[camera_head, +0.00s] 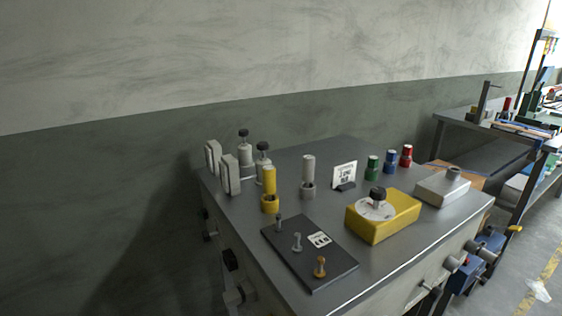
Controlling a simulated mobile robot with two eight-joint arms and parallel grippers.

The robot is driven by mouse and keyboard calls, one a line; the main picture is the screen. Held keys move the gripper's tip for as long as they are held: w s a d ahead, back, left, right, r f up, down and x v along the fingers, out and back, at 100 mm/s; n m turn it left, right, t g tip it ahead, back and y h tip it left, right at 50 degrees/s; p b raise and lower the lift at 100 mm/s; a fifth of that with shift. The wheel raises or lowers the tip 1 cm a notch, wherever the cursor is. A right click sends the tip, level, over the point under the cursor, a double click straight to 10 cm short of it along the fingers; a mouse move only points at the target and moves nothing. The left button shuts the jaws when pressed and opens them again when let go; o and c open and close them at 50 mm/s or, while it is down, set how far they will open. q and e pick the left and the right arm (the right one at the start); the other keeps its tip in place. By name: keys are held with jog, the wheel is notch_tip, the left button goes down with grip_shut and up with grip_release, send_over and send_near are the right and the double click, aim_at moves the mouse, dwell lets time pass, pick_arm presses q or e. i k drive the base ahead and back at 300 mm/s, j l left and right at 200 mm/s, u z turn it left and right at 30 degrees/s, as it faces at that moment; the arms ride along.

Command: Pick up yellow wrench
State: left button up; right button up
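No clearly recognisable yellow wrench shows in the head view. A small orange-yellow upright piece (320,267) stands at the near end of a dark board (285,251) on the grey table; I cannot tell whether it is a wrench. Two similar grey pieces, a middle one (297,242) and a far one (279,222), stand behind it on the same board. A yellow cylinder (269,180) stands upright in a yellow ring base behind the board. Neither of my grippers is in view.
The grey table (400,262) also bears a yellow box with a dial (385,219), a grey box (443,189), a grey cylinder (308,172), a small sign (345,175), and green, blue and red cylinders (390,163). A wall (130,180) stands behind. A second bench (470,127) is at right.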

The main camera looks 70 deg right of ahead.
aim_at(269, 172)
jog(key=i+z, duration=0.15)
jog(key=z, duration=0.25)
jog(key=i+z, duration=0.15)
jog(key=z, duration=0.25)
jog(key=i+j+z, duration=0.1)
jog(key=z, duration=0.35)
jog(key=i+j+z, duration=0.15)
jog(key=z, duration=0.25)
jog(key=i+j+z, duration=0.1)
jog(key=z, duration=0.3)
jog(key=i+j+z, duration=0.15)
jog(key=z, duration=0.25)
jog(key=i+j+z, duration=0.15)
jog(key=z, duration=0.25)
jog(key=i+j+z, duration=0.1)
jog(key=j+z, duration=0.15)
jog(key=z, duration=0.15)
